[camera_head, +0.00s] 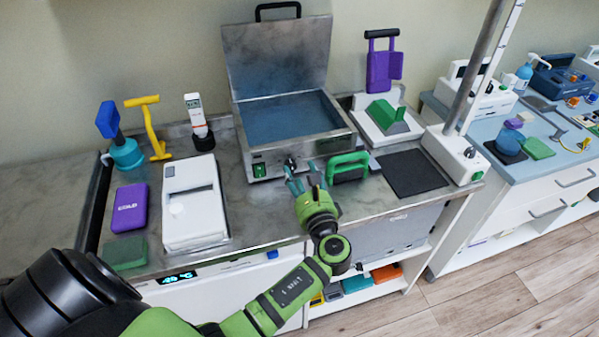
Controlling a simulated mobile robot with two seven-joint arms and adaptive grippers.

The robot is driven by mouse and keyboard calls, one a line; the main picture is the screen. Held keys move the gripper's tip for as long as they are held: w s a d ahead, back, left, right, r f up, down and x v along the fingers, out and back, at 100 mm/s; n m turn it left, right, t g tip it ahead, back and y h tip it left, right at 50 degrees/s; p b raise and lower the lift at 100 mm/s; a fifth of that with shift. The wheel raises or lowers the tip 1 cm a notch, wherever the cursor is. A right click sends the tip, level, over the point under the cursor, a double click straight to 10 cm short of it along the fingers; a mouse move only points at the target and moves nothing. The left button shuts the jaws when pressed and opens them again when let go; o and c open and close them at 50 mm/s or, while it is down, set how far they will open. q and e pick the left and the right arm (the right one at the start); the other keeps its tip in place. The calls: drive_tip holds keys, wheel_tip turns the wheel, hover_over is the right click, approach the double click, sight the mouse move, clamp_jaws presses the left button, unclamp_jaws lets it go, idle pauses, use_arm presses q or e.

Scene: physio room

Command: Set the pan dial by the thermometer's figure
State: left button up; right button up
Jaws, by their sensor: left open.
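The steel pan (343,123) stands open at the back of the counter, its lid (277,57) raised and blue liquid inside. The dark dial (291,163) is on its front panel, right of a lit green switch (259,170). My left gripper (304,184) is open and empty, just in front of and below the dial; I cannot tell whether it touches the panel. A white and red upright device (197,116), perhaps the thermometer, stands left of the pan in a dark foot; its figure is too small to read. My right gripper is out of view.
A green-handled item (348,168) lies close right of my gripper. A dark mat (412,172), a white block with a green wedge (387,117) and a post-mounted unit (452,155) are further right. A white case (194,203) and purple pack (130,207) lie left.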

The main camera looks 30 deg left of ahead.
use_arm(q)
approach(293, 171)
drive_tip(key=shift+f+x, duration=0.25)
drive_tip(key=shift+x, duration=0.8)
drive_tip(key=x, duration=0.5)
drive_tip(key=p+x, duration=0.1)
drive_tip(key=x, duration=0.1)
drive_tip(key=shift+w+a+r, duration=0.15)
drive_tip(key=shift+a+r, duration=0.05)
drive_tip(key=shift+r, duration=0.1)
clamp_jaws()
